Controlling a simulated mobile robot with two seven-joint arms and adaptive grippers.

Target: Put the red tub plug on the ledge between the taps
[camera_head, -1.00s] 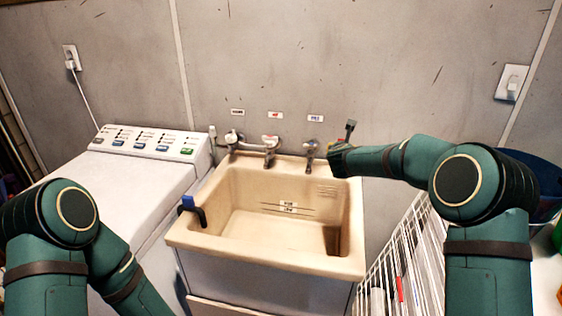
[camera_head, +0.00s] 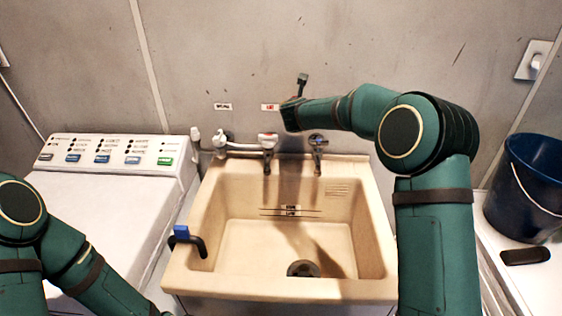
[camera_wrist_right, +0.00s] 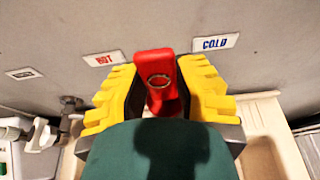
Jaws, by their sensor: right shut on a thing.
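The red tub plug (camera_wrist_right: 155,65) is held between the yellow fingers of my right gripper (camera_wrist_right: 160,92) in the wrist view, with a ring on its face. In the head view my right gripper (camera_head: 287,114) is above the back of the sink, near the gap between the middle tap (camera_head: 267,141) and the right tap (camera_head: 318,142). The plug is hidden there behind the gripper. The sink's back ledge (camera_head: 292,160) lies below it. The HOT label (camera_wrist_right: 104,59) and COLD label (camera_wrist_right: 215,43) flank the plug in the wrist view. My left gripper is out of view.
The beige sink basin (camera_head: 235,235) is empty, with a dark drain (camera_head: 303,268). A blue-topped dark handle (camera_head: 184,237) sits on its left rim. A washer (camera_head: 110,200) stands left. A blue bucket (camera_head: 530,185) and a dark object (camera_head: 525,256) stand right.

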